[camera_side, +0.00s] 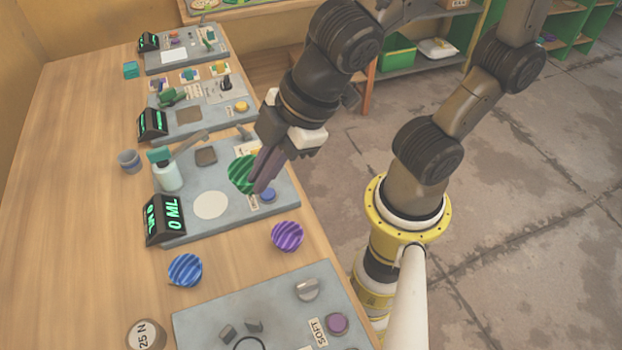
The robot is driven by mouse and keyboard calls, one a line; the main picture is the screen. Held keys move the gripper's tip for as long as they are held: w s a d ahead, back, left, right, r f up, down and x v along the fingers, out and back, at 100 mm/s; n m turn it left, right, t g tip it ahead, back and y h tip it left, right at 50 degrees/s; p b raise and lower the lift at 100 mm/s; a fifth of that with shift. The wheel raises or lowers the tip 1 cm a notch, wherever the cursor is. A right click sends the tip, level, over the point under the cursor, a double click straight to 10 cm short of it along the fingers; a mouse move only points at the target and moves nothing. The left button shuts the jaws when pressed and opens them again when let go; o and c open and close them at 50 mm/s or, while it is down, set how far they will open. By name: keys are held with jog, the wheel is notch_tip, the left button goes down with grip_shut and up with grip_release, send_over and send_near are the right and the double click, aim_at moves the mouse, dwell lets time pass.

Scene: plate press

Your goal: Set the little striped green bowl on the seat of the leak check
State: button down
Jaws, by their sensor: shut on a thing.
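The small striped green bowl (240,173) is held at the fingertips of my gripper (262,178), which is shut on it. The bowl looks tilted, and its right part is hidden behind the fingers. It appears above the grey plate of the station with the "0 ML" display (165,218), which I take for the leak check. A pale round seat (211,206) lies on this plate, bare, just left of and nearer the camera than the bowl. The height of the bowl above the plate is hard to tell.
A pale bottle with a teal top (168,175) stands at the plate's left. A blue button (268,194) is beside the fingers. A purple striped bowl (287,236) and a blue striped one (185,270) lie on the table in front. A grey cup (129,161) stands left.

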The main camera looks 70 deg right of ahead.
jog(key=w+a+f+m+h, duration=0.1)
jog(key=w+f+m, duration=0.1)
jog(key=w, duration=0.8)
jog(key=shift+m+t+h, duration=0.3)
jog(key=shift+m+t, duration=0.1)
jog(key=shift+m, duration=0.4)
jog(key=shift+w+d+f, duration=0.4)
jog(key=shift+w+f, duration=0.2)
jog(key=shift+f, duration=1.4)
jog(key=shift+w+d+f, duration=0.4)
jog(key=shift+w+f, duration=0.15)
jog(key=shift+f, duration=1.45)
jog(key=shift+w+d+f, duration=0.4)
jog(key=shift+w+f, duration=0.2)
jog(key=shift+f, duration=1.4)
jog(key=shift+f, duration=0.6)
jog(key=c, duration=0.9)
grip_release()
jog(key=shift+c, duration=0.2)
jog(key=v, duration=1.3)
jog(key=shift+s+r, duration=0.15)
jog(key=shift+r, duration=0.25)
